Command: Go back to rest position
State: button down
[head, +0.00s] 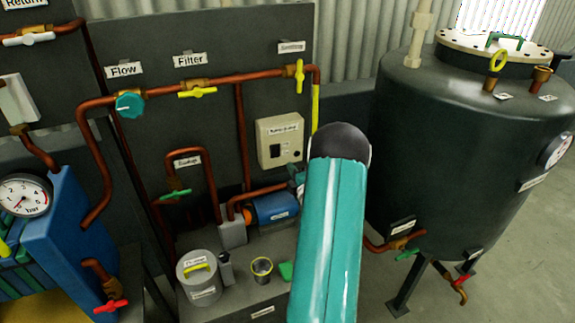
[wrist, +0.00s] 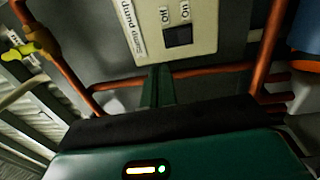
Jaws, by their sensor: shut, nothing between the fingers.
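My teal arm (head: 328,240) rises through the lower middle of the head view and hides most of my gripper. In the wrist view my gripper (wrist: 157,86) shows as two dark green fingers pressed together, with nothing between them. In the head view the switch box (head: 280,140) is on the dark panel, left of my arm's dark joint.
Copper pipes (head: 220,80) with valves run across the panel. A large dark tank (head: 460,150) stands right of my arm. A blue pump (head: 272,208), a grey lidded pot (head: 203,285) and a small cup (head: 262,268) are left of it. Open floor (head: 520,270) shows at right.

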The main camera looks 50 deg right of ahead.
jog(key=shift+s+a, duration=0.25)
jog(key=shift+s, duration=0.15)
jog(key=shift+r, duration=0.1)
jog(key=w+a+r+m+g+y, duration=0.1)
jog(key=w+a+r+g, duration=0.1)
jog(key=w+a+r, duration=0.4)
jog(key=w+a+r+m+g+y, duration=0.1)
jog(key=a+r+m+g, duration=0.3)
jog(key=a, duration=0.6)
jog(key=w+a+r+m+t+y, duration=0.1)
jog(key=w+a+r+y, duration=0.1)
jog(key=a+r, duration=0.6)
jog(key=s+a+r+m+g+y, duration=0.15)
jog(key=s+a, duration=0.25)
jog(key=a, duration=0.4)
jog(key=s+a+r+m+g+y, duration=0.15)
jog(key=s+a, duration=0.25)
jog(key=a, duration=0.4)
jog(key=s+a+f+m+g+y, duration=0.1)
jog(key=s+a+m+g+y, duration=0.1)
jog(key=s+a, duration=1.1)
jog(key=shift+s+a+f+m+g, duration=0.2)
jog(key=shift+s+m+g, duration=0.25)
jog(key=shift+s, duration=0.8)
